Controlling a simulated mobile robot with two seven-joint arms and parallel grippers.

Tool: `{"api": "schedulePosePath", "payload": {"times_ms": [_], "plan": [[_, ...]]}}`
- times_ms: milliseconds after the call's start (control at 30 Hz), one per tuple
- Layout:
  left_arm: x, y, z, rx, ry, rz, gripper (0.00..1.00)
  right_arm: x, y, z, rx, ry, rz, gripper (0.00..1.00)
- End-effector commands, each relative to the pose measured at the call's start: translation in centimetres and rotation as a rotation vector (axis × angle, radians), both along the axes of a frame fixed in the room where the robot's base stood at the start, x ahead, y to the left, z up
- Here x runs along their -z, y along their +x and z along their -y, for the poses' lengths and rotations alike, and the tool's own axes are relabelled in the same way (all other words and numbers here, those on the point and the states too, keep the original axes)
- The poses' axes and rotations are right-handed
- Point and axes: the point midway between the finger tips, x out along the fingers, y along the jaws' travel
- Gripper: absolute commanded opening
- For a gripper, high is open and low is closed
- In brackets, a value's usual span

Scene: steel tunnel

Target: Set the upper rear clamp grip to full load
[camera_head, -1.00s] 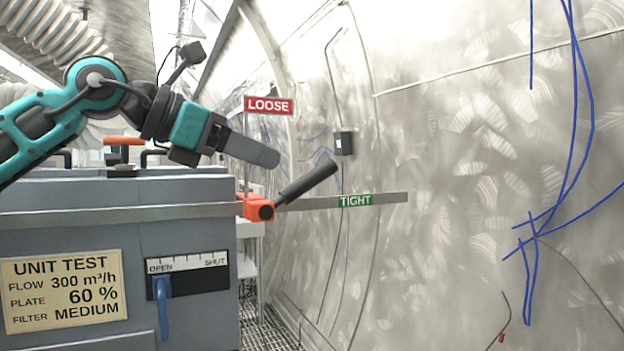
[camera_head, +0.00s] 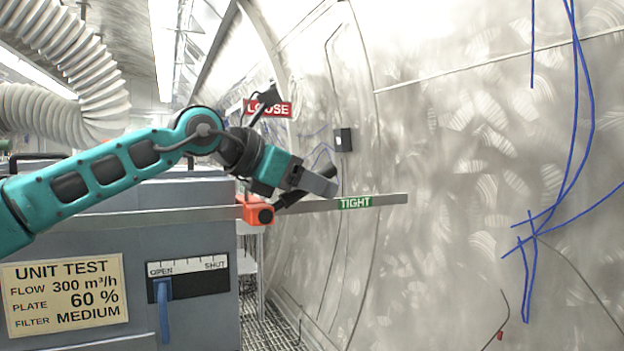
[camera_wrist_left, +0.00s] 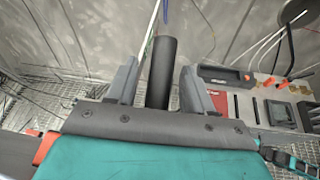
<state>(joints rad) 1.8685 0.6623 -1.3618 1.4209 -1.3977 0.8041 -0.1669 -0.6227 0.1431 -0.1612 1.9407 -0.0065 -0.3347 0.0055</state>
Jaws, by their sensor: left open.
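The clamp is an orange pivot block (camera_head: 257,211) at the right end of the grey unit, with a black lever grip (camera_head: 288,199) slanting up to the right. A red LOOSE sign (camera_head: 253,107) is above it, partly hidden by my arm, and a green TIGHT sign (camera_head: 355,202) is to its right on a metal bar. My left gripper (camera_head: 328,183) is at the lever and hides part of it. In the left wrist view the black grip (camera_wrist_left: 162,70) stands between the two open fingers, with a gap visible on both sides. My right gripper is not in view.
The grey unit (camera_head: 190,210) bears a UNIT TEST plate (camera_head: 64,293) and a blue slide lever (camera_head: 163,305) at the OPEN end of its scale. The curved steel wall (camera_head: 470,130) bounds the right side. A ribbed white hose (camera_head: 60,70) hangs at upper left.

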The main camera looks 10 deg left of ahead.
Motion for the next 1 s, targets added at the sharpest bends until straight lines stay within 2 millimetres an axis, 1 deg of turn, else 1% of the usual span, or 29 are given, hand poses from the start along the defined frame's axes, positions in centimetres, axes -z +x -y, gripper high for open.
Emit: {"api": "schedulePosePath", "payload": {"times_ms": [300, 833, 1000], "plan": [[0.14, 0.15, 0.18, 0.0, 0.0, 0.0, 0.51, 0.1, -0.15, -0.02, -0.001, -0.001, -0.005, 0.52], [0.11, 0.11, 0.17, 0.001, 0.0, 0.0, 0.0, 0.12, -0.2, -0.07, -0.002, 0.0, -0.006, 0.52], [0.11, 0.11, 0.18, 0.001, 0.0, 0.0, 0.0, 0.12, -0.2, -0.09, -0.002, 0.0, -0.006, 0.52]]}}
